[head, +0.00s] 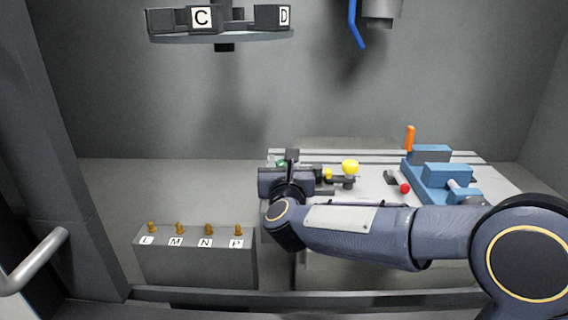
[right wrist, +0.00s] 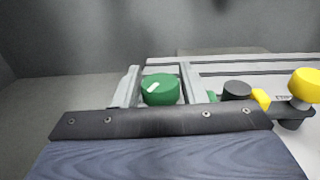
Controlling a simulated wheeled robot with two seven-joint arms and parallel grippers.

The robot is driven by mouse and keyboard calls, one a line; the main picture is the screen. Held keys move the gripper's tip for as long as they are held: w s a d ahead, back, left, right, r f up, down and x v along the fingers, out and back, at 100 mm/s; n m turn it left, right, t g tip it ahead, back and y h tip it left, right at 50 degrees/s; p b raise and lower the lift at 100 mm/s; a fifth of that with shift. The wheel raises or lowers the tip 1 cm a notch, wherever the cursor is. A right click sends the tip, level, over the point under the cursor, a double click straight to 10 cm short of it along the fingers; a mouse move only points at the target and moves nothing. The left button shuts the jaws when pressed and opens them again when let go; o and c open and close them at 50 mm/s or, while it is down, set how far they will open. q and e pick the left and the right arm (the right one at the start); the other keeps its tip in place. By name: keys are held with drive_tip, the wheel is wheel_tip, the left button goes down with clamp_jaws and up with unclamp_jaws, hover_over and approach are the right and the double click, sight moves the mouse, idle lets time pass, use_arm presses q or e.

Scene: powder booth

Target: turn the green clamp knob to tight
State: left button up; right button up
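The green clamp knob (right wrist: 160,90) shows in the right wrist view as a round green cap with a white mark on top. It sits between the two grey fingers of my right gripper (right wrist: 160,84), which are close against its sides. Its near lower edge is hidden behind the gripper's dark bar. In the head view my right gripper (head: 287,170) is over the left end of the grey bench plate and hides most of the knob. My left gripper is not in view.
A yellow knob (head: 350,167) stands just right of the gripper. Further right are a blue vise (head: 430,180) with an orange handle (head: 410,138) and a red ball (head: 405,188). A grey block (head: 195,262) with several brass pegs stands front left. A carousel (head: 222,36) hangs above.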

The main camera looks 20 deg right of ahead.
drive_tip(key=c, duration=0.5)
drive_tip(key=m+g+h+b, duration=0.1)
drive_tip(key=m+h+b, duration=0.1)
drive_tip(key=h, duration=0.1)
drive_tip(key=shift+a+f, duration=0.1)
drive_tip(key=shift+f, duration=0.05)
drive_tip(key=shift+m+g+h, duration=0.3)
drive_tip(key=shift+m+h, duration=0.2)
drive_tip(key=shift+h, duration=0.2)
drive_tip(key=shift+r, duration=0.2)
drive_tip(key=o, duration=0.9)
drive_tip(key=shift+s, duration=0.1)
drive_tip(key=b+v, duration=0.1)
drive_tip(key=v, duration=0.6)
drive_tip(key=shift+s+a, duration=0.15)
drive_tip(key=shift+s, duration=0.15)
drive_tip(key=shift+o, duration=0.2)
